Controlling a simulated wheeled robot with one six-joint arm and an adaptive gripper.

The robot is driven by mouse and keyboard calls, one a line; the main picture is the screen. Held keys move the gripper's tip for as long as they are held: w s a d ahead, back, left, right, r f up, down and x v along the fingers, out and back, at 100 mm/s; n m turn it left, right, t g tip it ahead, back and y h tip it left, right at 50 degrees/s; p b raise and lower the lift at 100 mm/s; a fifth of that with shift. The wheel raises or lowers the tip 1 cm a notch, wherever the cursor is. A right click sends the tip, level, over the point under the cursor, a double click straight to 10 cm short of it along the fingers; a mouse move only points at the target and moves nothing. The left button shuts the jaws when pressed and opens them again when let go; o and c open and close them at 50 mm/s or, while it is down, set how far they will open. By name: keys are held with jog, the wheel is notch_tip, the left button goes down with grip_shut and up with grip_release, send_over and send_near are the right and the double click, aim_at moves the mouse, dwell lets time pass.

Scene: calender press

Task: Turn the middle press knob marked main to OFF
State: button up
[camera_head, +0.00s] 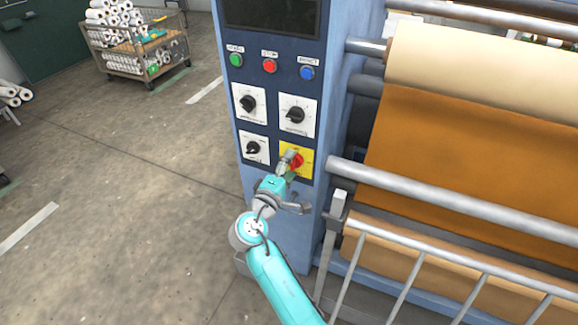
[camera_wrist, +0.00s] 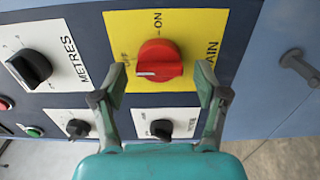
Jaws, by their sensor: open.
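The red knob (camera_head: 297,160) sits on a yellow plate (camera_head: 304,174) at the lower right of the press panel. The wrist view shows the red knob (camera_wrist: 160,62) on the yellow plate (camera_wrist: 200,25), with MAIN at right, ON at top and OFF at left. The white mark on the knob is at its left end, on the OFF side. My gripper (camera_wrist: 161,82) is open and empty. Its fingers stand left and right of the knob in this view, apart from it. How far the tips are from the plate is unclear. In the head view my gripper (camera_head: 288,164) partly covers the knob.
Black knobs on white plates (camera_head: 297,115) (camera_head: 248,104) (camera_head: 253,148) surround it. Green, red and blue buttons (camera_head: 270,66) sit above. The metal rollers (camera_head: 440,195) and the guard rail (camera_head: 420,265) are close on the right.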

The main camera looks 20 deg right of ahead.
jog(key=v, duration=1.2)
